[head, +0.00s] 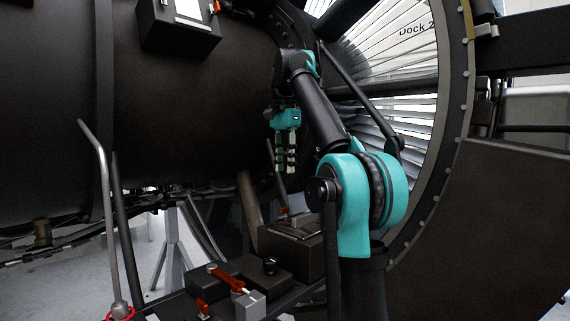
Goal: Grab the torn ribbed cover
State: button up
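My gripper (285,168) hangs pointing down near the middle of the head view, in front of the dark engine casing. Its two fingers are small here, and I cannot tell whether they are open or shut. No object shows clearly between them. I cannot make out a torn ribbed cover for certain in this view. My arm hides part of the area at right.
A red-handled tool (228,279) and a grey block (250,305) lie on the dark bench at the bottom. A dark box (291,250) stands behind them. A pale rod (103,195) rises at left. The fan ring (452,120) curves at right.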

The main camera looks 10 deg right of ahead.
aim_at(305, 226)
jog(key=k, duration=1)
